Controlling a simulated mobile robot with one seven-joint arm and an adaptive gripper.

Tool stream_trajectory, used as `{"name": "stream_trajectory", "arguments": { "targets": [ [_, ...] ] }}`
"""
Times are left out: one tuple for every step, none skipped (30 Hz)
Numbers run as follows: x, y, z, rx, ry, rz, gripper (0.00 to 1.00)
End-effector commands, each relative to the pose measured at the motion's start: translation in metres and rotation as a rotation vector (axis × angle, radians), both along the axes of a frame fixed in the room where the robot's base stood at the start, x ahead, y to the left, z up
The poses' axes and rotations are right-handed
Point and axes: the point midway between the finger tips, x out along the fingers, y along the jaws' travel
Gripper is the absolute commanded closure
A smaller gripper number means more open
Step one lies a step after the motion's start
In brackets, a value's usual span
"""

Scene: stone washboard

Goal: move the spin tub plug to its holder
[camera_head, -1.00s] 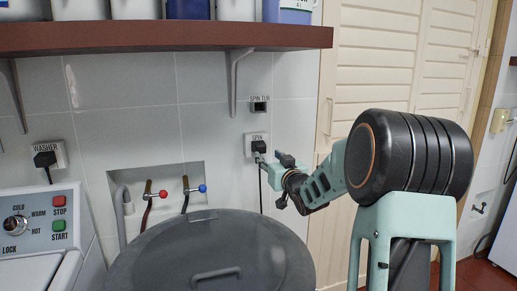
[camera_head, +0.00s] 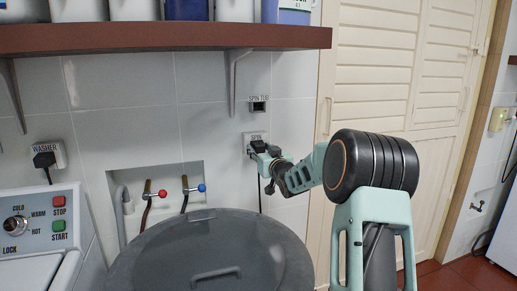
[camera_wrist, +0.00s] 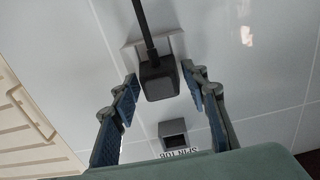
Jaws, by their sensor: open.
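The spin tub plug (camera_wrist: 158,82) is a black block with a black cord, seated in the wall outlet plate marked SPIN (camera_head: 250,136). In the head view my gripper (camera_head: 260,151) is at the outlet and largely hides the plug. In the wrist view my gripper (camera_wrist: 160,78) is open, with one blue-padded finger on each side of the plug. Small gaps show between plug and fingertips; how far the fingers reach along it I cannot tell. The holder, a small dark square socket labelled SPIN TUB (camera_head: 258,105), is on the wall above the outlet, also in the wrist view (camera_wrist: 174,138), and looks empty.
A brown shelf (camera_head: 160,40) with a metal bracket (camera_head: 233,80) hangs above. The grey tub lid (camera_head: 190,255) lies below. Two taps (camera_head: 175,190) sit in a wall recess at left. The washer plug (camera_head: 44,159) is farther left. A cream louvred door (camera_head: 395,80) is at right.

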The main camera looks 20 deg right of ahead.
Motion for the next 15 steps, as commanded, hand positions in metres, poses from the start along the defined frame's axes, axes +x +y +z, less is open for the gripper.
{"name": "stream_trajectory", "arguments": {
  "targets": [
    [-0.0001,0.0000,0.0000,0.000,0.000,0.000,0.59],
    [-0.0002,0.0000,0.0000,0.000,0.000,0.000,0.62],
    [-0.0002,0.0000,0.0000,0.000,0.000,0.000,0.66],
    [-0.0002,-0.0001,0.0000,0.000,0.000,0.000,0.70],
    [-0.0002,-0.0001,0.0000,0.000,0.000,0.000,0.73],
    [-0.0003,0.0000,0.0000,0.000,0.000,0.000,0.77],
    [-0.0003,-0.0001,0.0001,0.000,0.000,0.000,0.81],
    [-0.0003,-0.0001,0.0000,0.000,0.000,0.000,0.84],
    [-0.0003,-0.0001,0.0001,0.000,0.000,0.000,0.88],
    [-0.0003,-0.0001,0.0001,0.000,0.000,0.000,0.92],
    [-0.0003,-0.0001,0.0001,0.000,0.000,0.000,0.95],
    [-0.0003,-0.0001,0.0001,0.000,0.000,0.000,0.99],
    [-0.0003,-0.0001,0.0001,0.000,0.000,0.000,1.00],
    [-0.0004,-0.0001,0.0001,0.000,0.000,0.000,1.00],
    [-0.0003,0.0000,0.0006,0.000,-0.001,0.000,1.00]
  ]
}}
